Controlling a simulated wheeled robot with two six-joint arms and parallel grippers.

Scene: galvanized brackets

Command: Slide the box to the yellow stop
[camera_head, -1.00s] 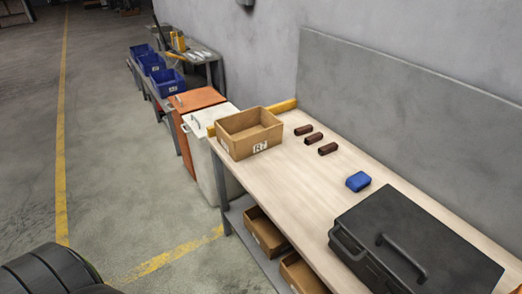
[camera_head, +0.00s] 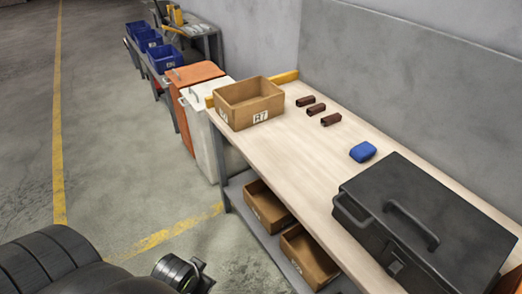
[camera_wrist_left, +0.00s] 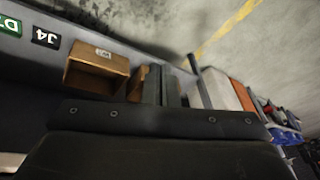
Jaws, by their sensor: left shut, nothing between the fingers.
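The open cardboard box (camera_head: 238,118), with a white label on its front, stands upright near the far end of the wooden workbench (camera_head: 285,155). The yellow stop (camera_head: 286,77) is a bar along the bench's far edge. The box hides its middle, and I cannot tell whether they touch. My left arm comes in at the lower left of the head view, well short of the box, its fingertips unclear there. In the left wrist view my left gripper (camera_wrist_left: 161,85) is shut and empty. My right gripper is not in view.
Several small brown pieces (camera_head: 318,109), a blue block (camera_head: 362,151) and a black case (camera_head: 430,225) stand on the bench. White and orange bins (camera_head: 195,73) stand beyond the bench.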

